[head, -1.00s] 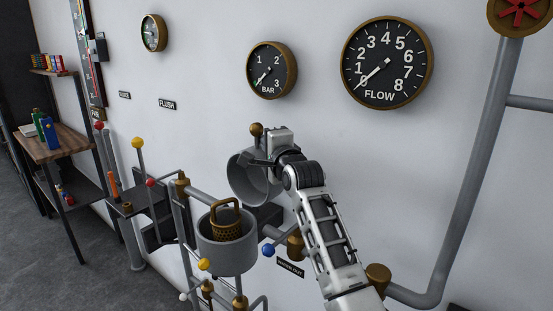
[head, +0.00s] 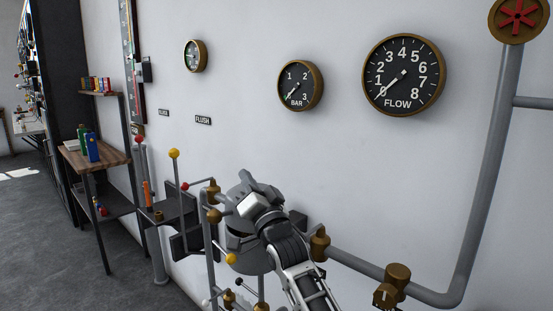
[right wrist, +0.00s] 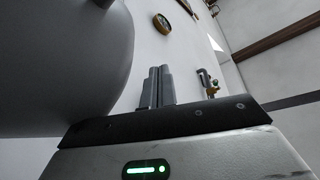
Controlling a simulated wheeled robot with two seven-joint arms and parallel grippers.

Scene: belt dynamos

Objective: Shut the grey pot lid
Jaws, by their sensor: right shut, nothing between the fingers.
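The grey pot (head: 243,257) is mounted on the pipework in the lower middle of the head view. The grey lid (head: 238,193) is now low over the pot's mouth, partly hidden by my right gripper. I cannot tell if its rim meets the pot all round. The brass basket inside the pot is hidden. My right gripper (head: 256,183) is shut and empty, at the lid. In the right wrist view its two fingers (right wrist: 157,88) are together beside a large curved grey surface, seemingly the lid or pot. My left gripper is not in view.
Pipes with brass fittings (head: 319,243) run along the wall right of the pot. A yellow-knobbed lever (head: 174,154) and a small dark shelf stand to the left. A wooden shelf unit (head: 108,157) is farther left. Gauges hang above on the wall.

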